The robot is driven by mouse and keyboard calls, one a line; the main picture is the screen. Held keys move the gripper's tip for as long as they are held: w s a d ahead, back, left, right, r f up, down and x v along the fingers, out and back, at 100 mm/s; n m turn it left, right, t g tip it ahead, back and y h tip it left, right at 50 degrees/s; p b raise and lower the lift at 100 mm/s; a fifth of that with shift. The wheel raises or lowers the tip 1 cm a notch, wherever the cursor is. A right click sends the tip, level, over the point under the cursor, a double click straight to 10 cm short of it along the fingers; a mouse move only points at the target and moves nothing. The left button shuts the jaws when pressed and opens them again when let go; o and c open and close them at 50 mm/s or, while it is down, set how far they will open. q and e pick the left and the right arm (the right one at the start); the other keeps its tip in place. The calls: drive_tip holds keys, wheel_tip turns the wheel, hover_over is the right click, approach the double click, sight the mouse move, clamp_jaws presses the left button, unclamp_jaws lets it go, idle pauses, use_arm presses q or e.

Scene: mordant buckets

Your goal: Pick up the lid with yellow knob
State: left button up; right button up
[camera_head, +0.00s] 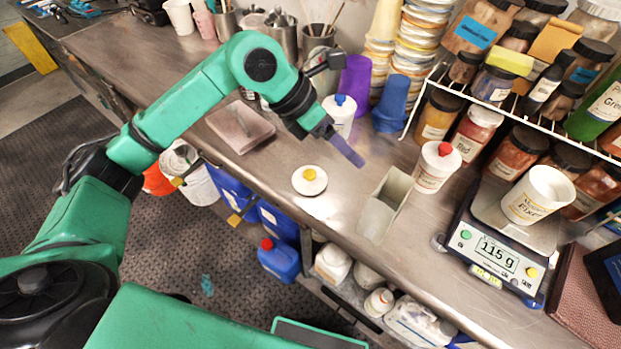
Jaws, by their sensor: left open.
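The lid with yellow knob (309,187) is a flat white disc lying on the steel bench (268,217) near its front edge. Its yellow knob points up. My left gripper (349,153) is open and empty above the bench, to the upper right of the lid and apart from it. A white tub with a blue-knobbed lid (339,117) stands just behind the gripper. A white tub with a red-knobbed lid (436,167) stands farther right. My right gripper is not in view.
A grey open box (384,204) stands right of the lid. A scale (497,244) reading 115 g holds a white cup (538,195). A flat slab (240,126) lies left. A wire rack (524,118) of jars stands at the back right.

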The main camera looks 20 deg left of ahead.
use_arm(q)
drive_tip(key=w+a+f+n+y, duration=0.15)
drive_tip(key=a+y, duration=0.35)
drive_tip(key=a, duration=0.6)
drive_tip(key=p, duration=0.4)
hover_over(310, 173)
drive_tip(key=s+a, duration=0.1)
drive_tip(key=shift+m, duration=0.25)
wheel_tip(310, 173, down, 9)
drive_tip(key=shift+s+a+r, duration=0.1)
drive_tip(key=shift+r, duration=0.05)
drive_tip(key=p+x, duration=0.2)
drive_tip(key=shift+f, duration=0.3)
drive_tip(key=x, duration=0.2)
drive_tip(key=shift+f, duration=0.3)
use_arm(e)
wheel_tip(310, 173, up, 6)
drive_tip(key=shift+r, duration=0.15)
use_arm(q)
clamp_jaws()
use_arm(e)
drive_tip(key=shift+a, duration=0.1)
